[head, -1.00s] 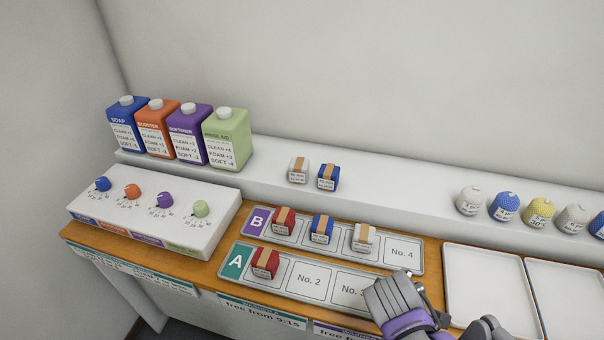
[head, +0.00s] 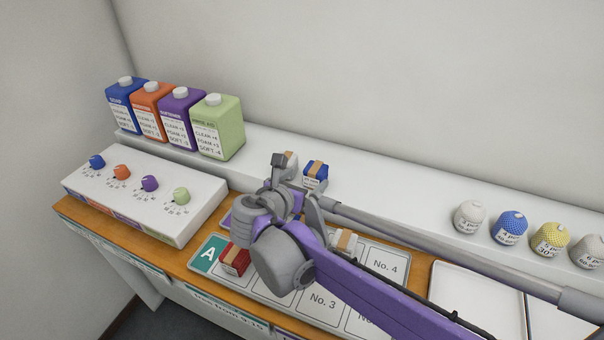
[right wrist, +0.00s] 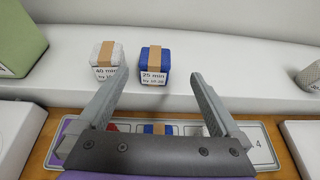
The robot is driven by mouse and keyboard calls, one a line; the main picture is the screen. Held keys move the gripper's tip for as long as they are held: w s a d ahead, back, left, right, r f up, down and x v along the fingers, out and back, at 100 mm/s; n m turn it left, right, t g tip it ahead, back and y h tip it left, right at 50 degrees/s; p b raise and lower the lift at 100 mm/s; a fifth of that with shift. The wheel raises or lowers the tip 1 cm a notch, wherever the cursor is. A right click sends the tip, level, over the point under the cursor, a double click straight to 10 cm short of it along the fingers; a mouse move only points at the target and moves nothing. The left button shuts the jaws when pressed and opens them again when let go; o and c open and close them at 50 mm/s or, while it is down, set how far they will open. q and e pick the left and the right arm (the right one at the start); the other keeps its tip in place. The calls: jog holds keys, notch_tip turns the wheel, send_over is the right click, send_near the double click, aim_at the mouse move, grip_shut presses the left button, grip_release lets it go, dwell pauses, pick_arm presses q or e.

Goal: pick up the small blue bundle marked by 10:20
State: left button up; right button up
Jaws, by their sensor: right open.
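A small blue bundle (head: 316,177) with a tan band stands on the raised back ledge. It also shows in the right wrist view (right wrist: 155,62), where its label reads "25 min" and a "by" time that looks like 10:20 but is blurred. A white bundle (right wrist: 107,59) labelled "40 min" stands just left of it and is mostly hidden by my gripper in the head view. My right gripper (right wrist: 157,78) is open and empty. Its fingers point toward the blue bundle, which lies beyond and between the tips, not visibly touched. My left gripper is not in view.
Four-colour bottles, including a green one (head: 216,127), stand at the left end of the ledge. Knitted balls (head: 509,227) stand at the right.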

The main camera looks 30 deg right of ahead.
aim_at(313, 171)
jog(key=x, duration=0.5)
jog(key=shift+w, duration=0.2)
jog(key=x, duration=0.5)
jog(key=shift+w+a+f, duration=0.15)
jog(key=shift+w+f, duration=0.15)
jog(key=shift+f, duration=0.15)
jog(key=shift+c, duration=0.3)
jog(key=shift+r, duration=0.1)
jog(key=c, duration=1.3)
